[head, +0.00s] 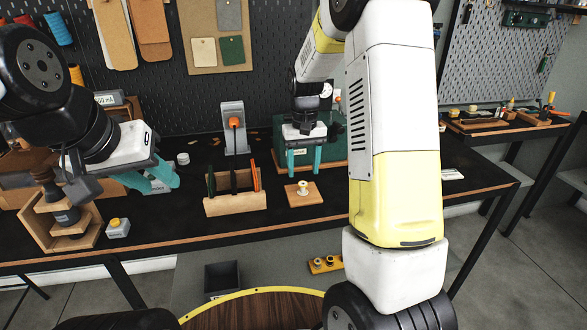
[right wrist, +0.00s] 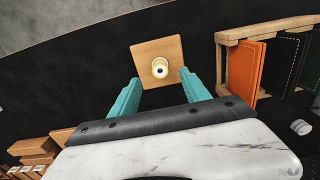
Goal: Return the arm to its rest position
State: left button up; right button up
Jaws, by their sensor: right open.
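My right arm reaches over the bench, and its gripper (head: 304,160) is open with teal fingers pointing down. It hangs behind and above a small wooden block (head: 293,197) with a pale round knob (head: 303,188) on it. In the right wrist view the open gripper (right wrist: 160,92) has nothing between its fingers, and the wooden block (right wrist: 143,49) with the knob (right wrist: 160,68) lies beyond the fingertips. My left gripper (head: 163,178) is at the left above the bench, teal fingers visible. I cannot tell how far its fingers are apart.
A wooden rack (head: 236,204) with upright colored pieces stands left of the block. A grey press-like stand (head: 233,128) and a green machine (head: 333,143) stand behind.

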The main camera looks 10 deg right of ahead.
jog(key=shift+r, duration=1.4)
jog(key=shift+r, duration=0.1)
jog(key=s+r+t+y, duration=0.2)
jog(key=s+r+t, duration=0.1)
jog(key=s+r, duration=0.85)
jog(key=s+a+r+t, duration=0.2)
jog(key=s+t, duration=0.1)
jog(key=s, duration=0.9)
jog(key=shift+s, duration=0.4)
